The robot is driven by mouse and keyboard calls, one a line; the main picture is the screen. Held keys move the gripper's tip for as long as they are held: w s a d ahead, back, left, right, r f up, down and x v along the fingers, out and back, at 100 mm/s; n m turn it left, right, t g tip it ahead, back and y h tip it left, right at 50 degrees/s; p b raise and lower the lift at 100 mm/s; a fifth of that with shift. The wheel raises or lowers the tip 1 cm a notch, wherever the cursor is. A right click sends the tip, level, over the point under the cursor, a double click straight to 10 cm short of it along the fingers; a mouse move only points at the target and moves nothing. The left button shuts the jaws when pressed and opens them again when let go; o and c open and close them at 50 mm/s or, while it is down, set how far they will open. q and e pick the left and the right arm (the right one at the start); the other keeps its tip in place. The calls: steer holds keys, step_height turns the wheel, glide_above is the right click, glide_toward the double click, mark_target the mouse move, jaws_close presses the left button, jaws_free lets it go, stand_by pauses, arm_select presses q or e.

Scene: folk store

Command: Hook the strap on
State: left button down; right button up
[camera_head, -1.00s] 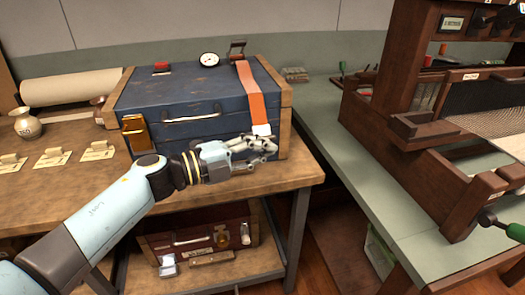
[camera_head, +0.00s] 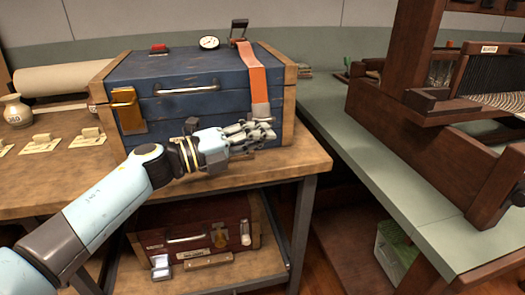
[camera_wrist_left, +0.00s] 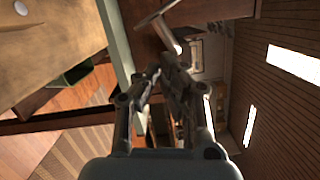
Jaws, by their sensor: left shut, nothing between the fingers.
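An orange strap (camera_head: 252,68) runs over the lid of a blue chest (camera_head: 182,74) and hangs down its front, towards the right side. Its lower end is a pale grey piece (camera_head: 261,109). My left gripper (camera_head: 268,131) is in front of the chest, just below and overlapping this end in the picture. Its fingers are shut with nothing between them. I cannot tell whether they touch the strap. In the left wrist view the fingers (camera_wrist_left: 165,72) are close together, and the strap is not visible. What the strap hooks onto is not clear; the gripper may hide it.
A dial (camera_head: 209,43) and a red item (camera_head: 158,48) lie on the chest lid. A brass clasp (camera_head: 126,110) is on its left front. A dark red case (camera_head: 193,235) stands on the shelf below. A wooden loom (camera_head: 430,125) stands on the green table (camera_head: 385,165).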

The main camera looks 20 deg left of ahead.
arm_select(q)
steer(key=w+a+f+m+b, duration=0.1)
steer(key=w+f+m+b, duration=0.1)
steer(key=b, duration=0.2)
steer(key=shift+a+f+b, duration=0.2)
steer(key=shift+b, duration=0.2)
steer(key=shift+w+r+m, duration=0.15)
steer(key=shift+m, duration=0.25)
arm_select(e)
step_height(320, 180, down, 6)
steer(key=s, duration=0.1)
steer(key=shift+s+f, duration=0.25)
steer(key=shift+s, duration=0.05)
